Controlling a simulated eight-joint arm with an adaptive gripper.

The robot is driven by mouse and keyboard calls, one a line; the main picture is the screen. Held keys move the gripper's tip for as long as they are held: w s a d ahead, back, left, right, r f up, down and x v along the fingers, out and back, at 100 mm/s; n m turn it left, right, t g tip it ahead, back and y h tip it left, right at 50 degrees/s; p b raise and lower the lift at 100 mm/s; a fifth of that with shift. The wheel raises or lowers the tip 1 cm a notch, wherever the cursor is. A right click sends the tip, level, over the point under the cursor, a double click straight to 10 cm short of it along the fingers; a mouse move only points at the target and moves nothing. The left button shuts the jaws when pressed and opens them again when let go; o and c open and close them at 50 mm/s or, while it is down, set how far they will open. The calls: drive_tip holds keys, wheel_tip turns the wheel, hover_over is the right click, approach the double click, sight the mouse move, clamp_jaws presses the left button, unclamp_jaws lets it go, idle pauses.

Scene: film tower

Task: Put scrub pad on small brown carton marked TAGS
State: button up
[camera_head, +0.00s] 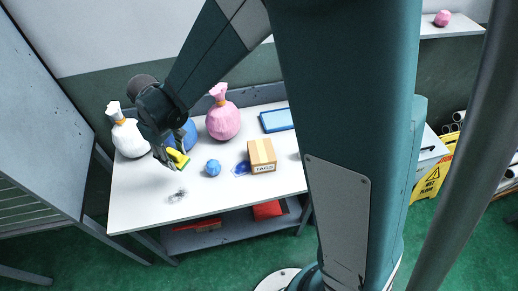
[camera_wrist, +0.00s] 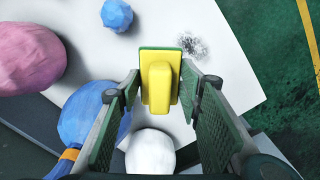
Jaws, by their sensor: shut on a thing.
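The scrub pad (camera_head: 177,158), yellow with a green layer, is held at my gripper's fingertips above the left part of the white table. In the wrist view the scrub pad (camera_wrist: 160,78) sits between the two green-padded fingers of my gripper (camera_wrist: 160,82). My gripper (camera_head: 172,150) is shut on it. The small brown carton marked TAGS (camera_head: 262,156) stands on the table to the right of my gripper, its top bare. It does not show in the wrist view.
A pink tied bag (camera_head: 223,120), a white tied bag (camera_head: 129,136) and a blue bag (camera_head: 184,138) stand along the back. A blue tray (camera_head: 277,120) lies behind the carton.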

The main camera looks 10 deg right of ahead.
drive_tip(key=w+d+r+m+p, duration=0.1)
drive_tip(key=d+r+m, duration=0.15)
drive_tip(key=d, duration=0.65)
drive_tip(key=w+d+r+m+p, duration=0.1)
drive_tip(key=w+d+m+p, duration=0.15)
drive_tip(key=d, duration=0.65)
drive_tip(key=r+m+p, duration=0.1)
drive_tip(key=r+m, duration=0.1)
drive_tip(key=m, duration=0.3)
hover_over(261, 151)
drive_tip(key=shift+w+d+f, duration=0.1)
drive_tip(key=shift+f, duration=0.1)
drive_tip(key=shift+f, duration=2.8)
drive_tip(key=shift+f, duration=2.1)
drive_tip(key=shift+f, duration=0.15)
